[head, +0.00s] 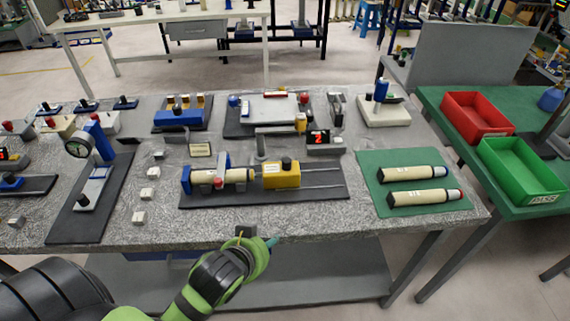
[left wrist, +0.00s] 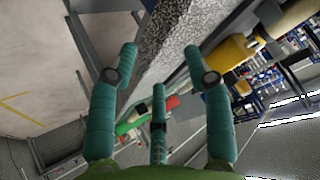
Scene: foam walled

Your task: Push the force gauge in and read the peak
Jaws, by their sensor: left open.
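A yellow block with a black knob, likely the force gauge (head: 281,176), sits on two thin rails of a dark base plate (head: 260,198). Left of it, a cream cylinder (head: 236,175) lies in a blue fixture (head: 186,180). The cylinder's right end is close to the block; I cannot tell if they touch. My left gripper (head: 268,243) is at the table's front edge, apart from the block. In the left wrist view its fingers (left wrist: 160,62) are spread and empty, with the yellow block (left wrist: 236,52) beyond.
Two cream cylinders (head: 411,172) lie on a green mat at the right. A red bin (head: 475,112) and a green bin (head: 520,168) stand on a side table. A dial gauge (head: 78,146) on a blue stand is at the left.

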